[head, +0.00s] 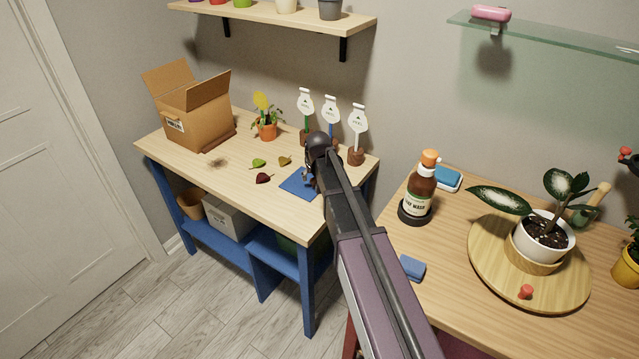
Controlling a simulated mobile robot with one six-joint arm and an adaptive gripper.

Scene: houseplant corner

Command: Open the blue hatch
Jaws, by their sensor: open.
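The blue hatch appears to be the flat blue square panel (297,184) at the front right of the left table's top. It looks closed, lying flat with the wood, and its right side is partly hidden by my arm. My gripper (309,180) is at the end of my arm, over or at the right part of the blue panel. It is small and mostly hidden behind the arm's wrist, so I cannot tell whether it touches the panel. It is open, and I see nothing held in it.
Leaves (264,178) and a dirt patch lie left of the panel. Behind stand an open cardboard box (195,112), a potted yellow flower (267,130) and three white-tagged stakes (305,105). The right table (440,285) holds a brown bottle (421,187) and a plant tray.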

